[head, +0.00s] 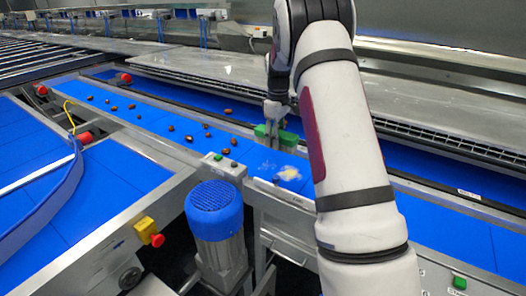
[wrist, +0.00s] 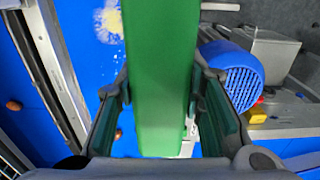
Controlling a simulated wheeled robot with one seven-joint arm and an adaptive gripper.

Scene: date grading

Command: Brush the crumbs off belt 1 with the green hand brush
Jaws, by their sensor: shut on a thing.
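The green hand brush (head: 277,139) is held in my gripper (head: 276,113) over the blue belt. In the wrist view the brush (wrist: 160,75) fills the space between the two fingers, and its bristles are hidden. A pale yellow patch of crumbs (head: 288,173) lies on the blue belt (head: 245,151), just nearer the camera than the brush. The crumbs also show in the wrist view (wrist: 108,20), beside the brush. I cannot tell whether the brush touches the belt. No belt number is readable.
Several brown dates (head: 188,139) lie along the same belt to the left. A yellow and red switch (head: 149,231) is at the lower left. Metal rails run along the belt.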

